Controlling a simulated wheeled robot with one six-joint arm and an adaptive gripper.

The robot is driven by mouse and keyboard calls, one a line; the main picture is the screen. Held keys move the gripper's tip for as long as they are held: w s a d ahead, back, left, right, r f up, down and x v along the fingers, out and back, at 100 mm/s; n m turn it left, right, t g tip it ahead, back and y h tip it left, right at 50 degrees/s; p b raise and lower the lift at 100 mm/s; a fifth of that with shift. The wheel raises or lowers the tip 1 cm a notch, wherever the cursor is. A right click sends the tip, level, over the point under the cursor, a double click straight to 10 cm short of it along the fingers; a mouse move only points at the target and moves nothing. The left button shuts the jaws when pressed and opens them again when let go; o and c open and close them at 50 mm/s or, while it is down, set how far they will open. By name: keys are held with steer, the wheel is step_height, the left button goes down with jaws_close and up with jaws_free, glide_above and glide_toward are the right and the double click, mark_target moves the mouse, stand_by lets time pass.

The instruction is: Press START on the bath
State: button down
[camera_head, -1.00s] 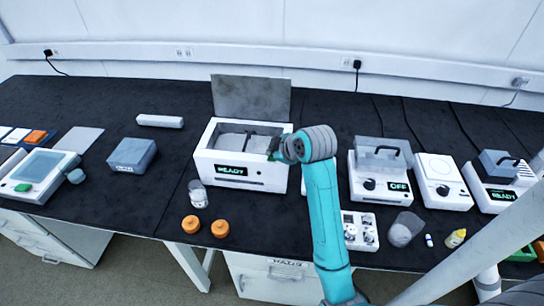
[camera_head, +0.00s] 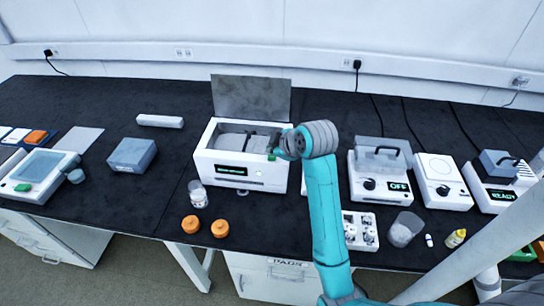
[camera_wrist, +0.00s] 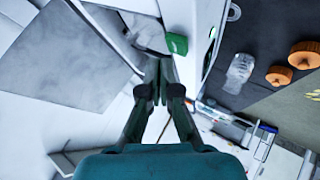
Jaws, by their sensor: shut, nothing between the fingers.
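The white bath (camera_head: 213,165) stands mid-table with its grey lid (camera_head: 250,97) raised. Its front has a dark display (camera_head: 231,171) with green text too small to read, and a small pale light (camera_head: 259,173) to the right. My gripper (camera_head: 272,154) is at the bath's right side near the top front edge; its fingers are partly hidden by my wrist. In the wrist view my gripper (camera_wrist: 160,68) is shut and empty, with a green block (camera_wrist: 177,43) just beyond the fingertips. I cannot tell whether they touch. I see no readable START label.
A clear jar (camera_head: 198,194) and two orange caps (camera_head: 191,224) (camera_head: 220,228) stand in front of the bath. A device reading OFF (camera_head: 375,195) stands right of my arm, with a tilted beaker (camera_head: 404,230) before it.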

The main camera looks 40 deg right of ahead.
mark_target(273, 158)
steer(key=shift+r, duration=2.5)
